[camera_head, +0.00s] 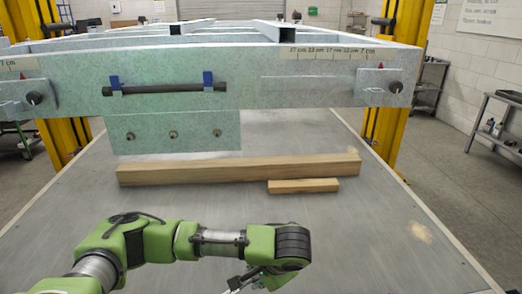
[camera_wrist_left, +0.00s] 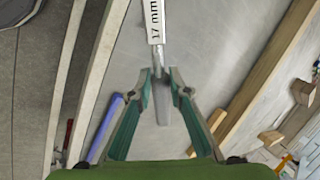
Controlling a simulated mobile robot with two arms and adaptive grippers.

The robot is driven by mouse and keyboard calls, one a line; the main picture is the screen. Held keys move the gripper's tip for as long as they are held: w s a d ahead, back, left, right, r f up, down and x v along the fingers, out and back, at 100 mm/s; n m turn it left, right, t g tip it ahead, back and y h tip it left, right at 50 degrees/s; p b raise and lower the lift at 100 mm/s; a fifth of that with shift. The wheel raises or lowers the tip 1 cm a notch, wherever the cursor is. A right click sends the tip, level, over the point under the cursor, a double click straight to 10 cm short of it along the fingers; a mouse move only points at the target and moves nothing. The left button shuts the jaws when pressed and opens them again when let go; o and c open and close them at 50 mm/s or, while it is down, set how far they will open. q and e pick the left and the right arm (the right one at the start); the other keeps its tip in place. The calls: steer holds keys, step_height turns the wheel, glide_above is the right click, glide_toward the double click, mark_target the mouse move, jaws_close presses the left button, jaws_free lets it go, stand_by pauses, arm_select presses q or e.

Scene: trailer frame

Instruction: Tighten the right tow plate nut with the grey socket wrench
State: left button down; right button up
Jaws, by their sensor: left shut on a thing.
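My left gripper (camera_wrist_left: 164,76) is shut on a grey wrench with a white "17 mm" label (camera_wrist_left: 155,20) in the left wrist view. The wrench runs between the fingertips and out of the top of the picture, so its far end is hidden. In the head view the left gripper (camera_head: 236,284) is low in the middle, cut off by the bottom edge, apart from the trailer. A grey-green plate (camera_head: 150,145) hangs below the front beam with three nuts in a row. Its right nut (camera_head: 217,132) is toward the plate's right edge. My right gripper is not in view.
The trailer's front beam (camera_head: 250,95) carries a dark bar (camera_head: 165,88) in blue clips and side plates with bolts, the right bolt (camera_head: 395,86) included. A long timber (camera_head: 240,169) and a short one (camera_head: 303,186) lie on the grey surface (camera_head: 380,225), otherwise largely clear.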

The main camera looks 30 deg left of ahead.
arm_select(q)
steer(key=w+a+r+m+t, duration=0.2)
steer(key=w+r+t, duration=0.2)
steer(key=r, duration=0.5)
steer(key=w+a+r+m+t+y+p, duration=0.1)
steer(key=w+a+r+m+t, duration=0.1)
steer(key=w+r+t, duration=0.3)
steer(key=w+a+r+m+t+y, duration=0.1)
steer(key=w+r+m+t, duration=0.3)
steer(key=r, duration=0.9)
steer(key=w+a+t, duration=0.1)
steer(key=w, duration=0.2)
steer(key=shift+w, duration=0.4)
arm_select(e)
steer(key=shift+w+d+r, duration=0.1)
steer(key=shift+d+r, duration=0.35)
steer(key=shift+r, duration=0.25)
arm_select(q)
steer(key=shift+a+r, duration=0.1)
steer(key=shift+a, duration=0.05)
